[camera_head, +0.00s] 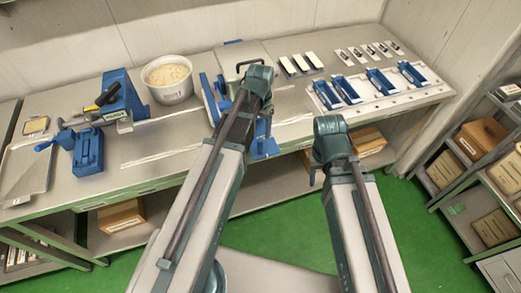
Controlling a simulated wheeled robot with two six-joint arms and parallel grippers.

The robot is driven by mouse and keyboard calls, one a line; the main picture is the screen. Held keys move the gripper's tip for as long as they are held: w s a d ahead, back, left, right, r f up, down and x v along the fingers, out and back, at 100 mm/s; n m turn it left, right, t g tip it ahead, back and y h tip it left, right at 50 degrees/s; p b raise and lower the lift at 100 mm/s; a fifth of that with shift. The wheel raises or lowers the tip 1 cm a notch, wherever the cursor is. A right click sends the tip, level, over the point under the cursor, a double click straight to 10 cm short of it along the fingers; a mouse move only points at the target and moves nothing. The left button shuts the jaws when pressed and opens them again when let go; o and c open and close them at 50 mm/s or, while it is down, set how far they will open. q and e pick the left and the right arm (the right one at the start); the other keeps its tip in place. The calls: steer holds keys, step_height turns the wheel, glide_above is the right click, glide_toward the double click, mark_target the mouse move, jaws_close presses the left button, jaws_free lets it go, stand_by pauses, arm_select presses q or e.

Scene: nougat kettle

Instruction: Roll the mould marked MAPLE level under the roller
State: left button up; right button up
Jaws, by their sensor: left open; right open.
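Several blue moulds lie on the white board (375,98) at the right of the bench, including one blue mould (382,82) near its middle. I cannot read any label, so I cannot tell which is MAPLE. A blue frame (212,98) stands mid-bench, partly hidden by my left arm; I cannot tell whether it holds the roller. My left gripper (268,122) is open above the bench's front part, near a blue plate (263,150), mostly hidden by its wrist. My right gripper (313,176) is open in front of the bench edge, largely hidden, away from the moulds.
A white pot of pale nougat (168,80) stands at the back left. Left of it are a blue stand (122,97) with a yellow-and-black handle and a blue fixture (88,152). White bars (300,64) lie behind the board. A shelf rack (480,150) stands at the right.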

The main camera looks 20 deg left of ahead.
mark_target(260, 147)
arm_select(q)
step_height(260, 147, down, 11)
steer(key=b, duration=1)
steer(key=shift+f, duration=0.1)
steer(key=shift+c, duration=0.4)
jaws_close()
stand_by(0.4)
